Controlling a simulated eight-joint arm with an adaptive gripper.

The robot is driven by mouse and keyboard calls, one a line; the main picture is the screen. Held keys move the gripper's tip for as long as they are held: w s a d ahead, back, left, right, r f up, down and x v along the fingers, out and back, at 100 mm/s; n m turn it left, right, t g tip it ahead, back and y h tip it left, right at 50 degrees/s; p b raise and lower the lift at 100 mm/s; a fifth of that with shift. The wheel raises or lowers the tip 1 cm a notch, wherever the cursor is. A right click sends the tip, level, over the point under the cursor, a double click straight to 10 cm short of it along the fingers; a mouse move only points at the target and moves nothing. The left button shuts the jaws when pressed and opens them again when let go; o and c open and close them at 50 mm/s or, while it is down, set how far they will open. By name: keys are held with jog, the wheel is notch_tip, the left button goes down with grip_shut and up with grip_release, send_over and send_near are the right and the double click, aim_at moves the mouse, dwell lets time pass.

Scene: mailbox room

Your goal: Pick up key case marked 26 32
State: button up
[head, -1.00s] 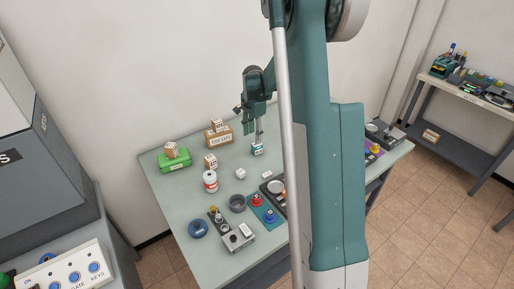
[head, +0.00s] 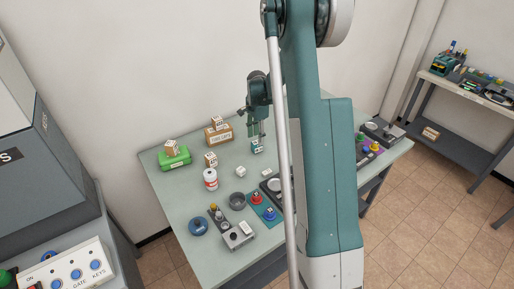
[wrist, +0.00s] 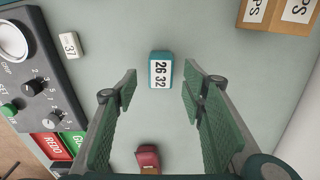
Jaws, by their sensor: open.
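The key case marked 26 32 (wrist: 160,71) is a small teal block with a white label. It stands on the table just beyond my open fingertips in the wrist view, roughly centred between them. My gripper (wrist: 160,90) is open and empty, with green pads on both sides. In the head view the key case (head: 257,148) sits toward the back of the table, just below my gripper (head: 257,132). I cannot tell whether the fingers touch it there.
A red block (wrist: 148,158) lies between the finger bases in the wrist view. A white tag marked 37 (wrist: 69,44) and a control panel (wrist: 40,90) are at left. A cardboard box (wrist: 283,14) is at upper right. Bare table surrounds the key case.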

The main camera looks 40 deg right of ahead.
aim_at(257, 142)
jog(key=shift+f, duration=0.45)
jog(key=shift+f, duration=0.1)
jog(key=shift+f+b, duration=0.45)
jog(key=shift+f, duration=2.05)
jog(key=c, duration=1)
